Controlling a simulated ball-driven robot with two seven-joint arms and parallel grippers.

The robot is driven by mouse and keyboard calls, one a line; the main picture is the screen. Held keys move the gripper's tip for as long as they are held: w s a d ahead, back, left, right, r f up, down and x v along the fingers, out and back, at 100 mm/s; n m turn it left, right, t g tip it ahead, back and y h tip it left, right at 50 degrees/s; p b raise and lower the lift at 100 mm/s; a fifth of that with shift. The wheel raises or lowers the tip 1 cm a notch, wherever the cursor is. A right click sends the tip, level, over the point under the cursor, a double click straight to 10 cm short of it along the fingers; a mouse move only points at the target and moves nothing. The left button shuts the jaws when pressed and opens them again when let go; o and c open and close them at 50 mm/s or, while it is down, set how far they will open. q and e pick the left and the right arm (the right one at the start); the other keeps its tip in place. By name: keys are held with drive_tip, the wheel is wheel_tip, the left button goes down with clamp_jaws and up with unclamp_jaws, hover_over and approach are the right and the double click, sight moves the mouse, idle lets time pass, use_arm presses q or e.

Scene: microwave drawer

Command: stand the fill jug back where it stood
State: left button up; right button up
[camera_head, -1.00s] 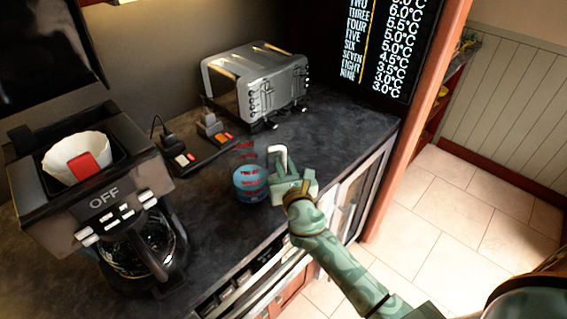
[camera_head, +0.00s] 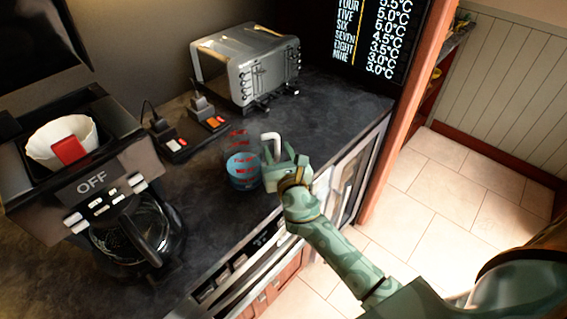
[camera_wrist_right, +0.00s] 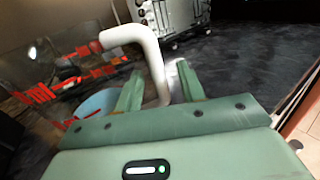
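The fill jug (camera_head: 243,172) is clear with red markings and holds blue liquid low down. In the right wrist view the handle (camera_wrist_right: 152,56) rises between my right gripper's two fingers. My right gripper (camera_head: 283,162) is at the handle, with a finger on each side. Narrow gaps show between the fingers (camera_wrist_right: 160,88) and the handle, so it looks open around it. My left gripper is not in view.
The coffee maker (camera_head: 85,190) with its glass carafe stands to the left. Switches with plugs (camera_head: 190,132) lie behind the jug. A silver toaster (camera_head: 247,65) stands at the back. The counter (camera_head: 335,105) is clear to the right, up to the front edge.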

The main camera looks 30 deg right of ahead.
drive_tip(key=s+a, duration=0.3)
drive_tip(key=s, duration=1.2)
drive_tip(key=shift+s, duration=0.3)
drive_tip(key=shift+a, duration=0.1)
drive_tip(key=s+f+m+g+y, duration=0.1)
drive_tip(key=s+f+m+g, duration=0.2)
drive_tip(key=f+m, duration=0.35)
drive_tip(key=s+a+f+m+g+y, duration=0.1)
drive_tip(key=s+f+m+g, duration=0.15)
drive_tip(key=f, duration=0.75)
drive_tip(key=s+f+m+g+y, duration=0.1)
drive_tip(key=s+f+m+g, duration=0.15)
drive_tip(key=f+m, duration=0.45)
drive_tip(key=s+d+f+m+g+p, duration=0.1)
drive_tip(key=s+f+m+g+p, duration=0.1)
drive_tip(key=s, duration=0.7)
drive_tip(key=s+d+f+m+g+p, duration=0.2)
drive_tip(key=s+f+m+g, duration=0.1)
drive_tip(key=s+f+m, duration=0.4)
drive_tip(key=s+d+f+m+g+p, duration=0.1)
drive_tip(key=s+f+m, duration=0.4)
drive_tip(key=s, duration=0.7)
drive_tip(key=f+g+p, duration=0.1)
drive_tip(key=g, duration=0.1)
drive_tip(key=shift+d+f+g, duration=0.15)
drive_tip(key=shift+d+g, duration=0.1)
drive_tip(key=shift+g, duration=0.05)
